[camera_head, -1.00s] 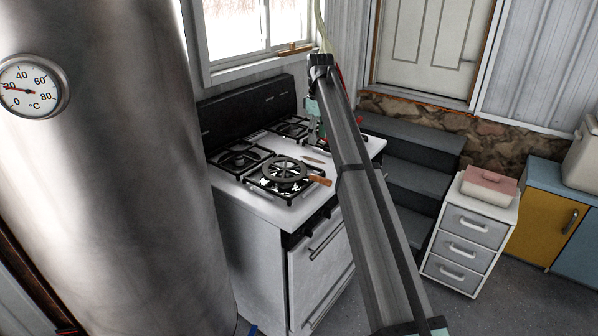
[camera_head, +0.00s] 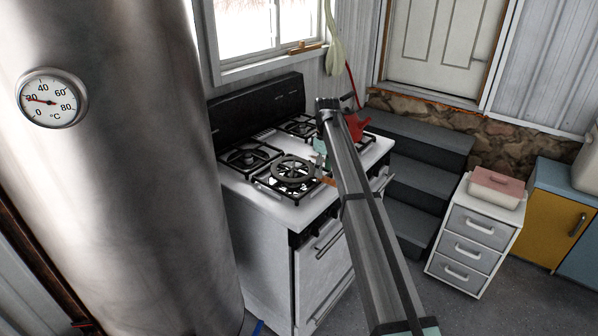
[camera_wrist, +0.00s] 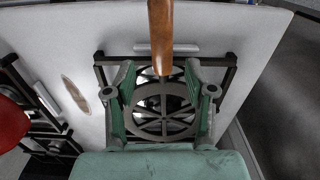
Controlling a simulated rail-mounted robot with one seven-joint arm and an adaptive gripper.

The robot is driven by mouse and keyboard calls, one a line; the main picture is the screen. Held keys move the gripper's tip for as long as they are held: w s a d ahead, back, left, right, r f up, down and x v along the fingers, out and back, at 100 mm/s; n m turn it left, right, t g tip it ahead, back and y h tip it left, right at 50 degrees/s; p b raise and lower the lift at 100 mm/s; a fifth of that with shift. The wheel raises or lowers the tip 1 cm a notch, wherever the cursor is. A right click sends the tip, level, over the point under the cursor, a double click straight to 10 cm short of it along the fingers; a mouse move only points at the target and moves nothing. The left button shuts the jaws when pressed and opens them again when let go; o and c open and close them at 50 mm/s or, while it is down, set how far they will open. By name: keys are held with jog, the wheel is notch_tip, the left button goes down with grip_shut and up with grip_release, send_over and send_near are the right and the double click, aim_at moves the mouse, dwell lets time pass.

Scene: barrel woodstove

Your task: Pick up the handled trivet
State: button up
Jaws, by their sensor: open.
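The handled trivet (camera_head: 293,172) is a dark round spoked ring with a brown wooden handle. It lies on the front burner grate of the white stove. In the wrist view, the trivet's ring (camera_wrist: 136,105) sits between the two fingers of my gripper (camera_wrist: 160,72), and its handle (camera_wrist: 160,35) points up the picture. The fingers are apart, one on each side of the ring. I cannot tell whether they touch it. In the head view my arm hides most of my gripper (camera_head: 321,152) and part of the handle.
The white stove (camera_head: 262,205) has several black grates. A red kettle (camera_head: 356,124) stands toward its right back, and it shows at the left edge of the wrist view (camera_wrist: 10,122). A small oval item (camera_wrist: 75,95) lies on the stovetop. A large metal tank (camera_head: 120,190) stands left of the stove.

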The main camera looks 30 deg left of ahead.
aim_at(323, 179)
notch_tip(323, 179, down, 5)
jog(key=shift+s+r+p, duration=0.1)
jog(key=shift+s+p, duration=0.05)
jog(key=shift+p, duration=0.7)
grip_shut()
jog(key=shift+r, duration=0.1)
jog(key=shift+a+r, duration=0.1)
